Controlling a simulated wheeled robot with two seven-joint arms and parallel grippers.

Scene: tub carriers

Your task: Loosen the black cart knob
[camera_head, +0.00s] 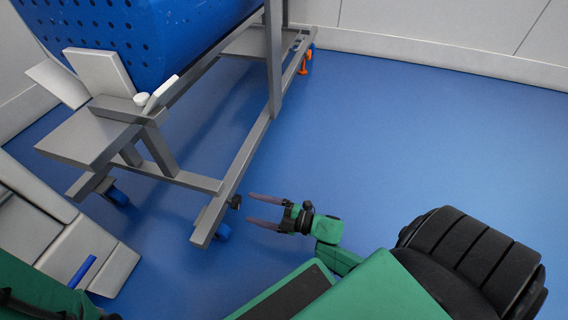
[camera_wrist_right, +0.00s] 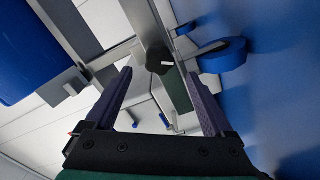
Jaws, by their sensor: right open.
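The black cart knob (camera_head: 235,202) sits on the lower rail near the front end of the grey cart (camera_head: 200,183). In the right wrist view the knob (camera_wrist_right: 159,58) is dark and lobed, with a small white mark, on a grey bar. My right gripper (camera_head: 250,207) is open, with its purple fingers pointing at the knob from the right, and looks empty. In the wrist view the fingertips (camera_wrist_right: 159,76) lie to either side of the knob's line, with the knob ahead of them and no contact visible. My left gripper is not seen.
A blue perforated tub (camera_head: 150,35) rests on the cart. Blue casters (camera_head: 223,231) stand under the frame, and an orange part (camera_head: 304,64) is at its far end. Grey-white panels (camera_head: 60,235) lie left. The blue floor (camera_head: 400,150) to the right is clear.

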